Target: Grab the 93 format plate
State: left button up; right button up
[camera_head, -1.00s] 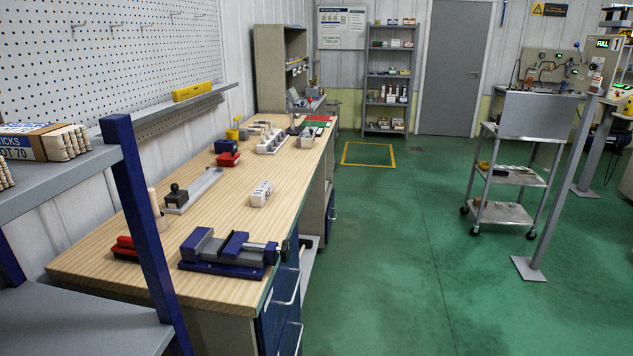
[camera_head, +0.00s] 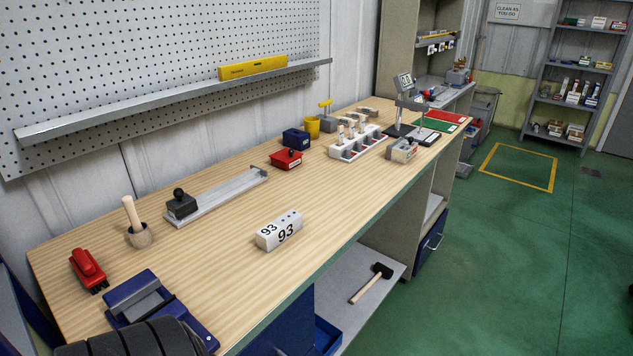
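Neither of my grippers shows in this view. A dark, rounded, ribbed shape covers the bottom left corner and hides part of the blue vise; no fingertips show there.
Red (camera_head: 286,160) and blue boxes lie behind. A mallet (camera_head: 370,285) lies on the lower shelf.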

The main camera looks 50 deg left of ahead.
aim_at(272, 235)
jog(key=i+l+u, duration=0.1)
jog(key=i+u, duration=0.35)
jog(key=i+l+u, duration=0.15)
jog(key=u, duration=0.3)
jog(key=i+l+u, duration=0.65)
jog(key=l+u, duration=0.2)
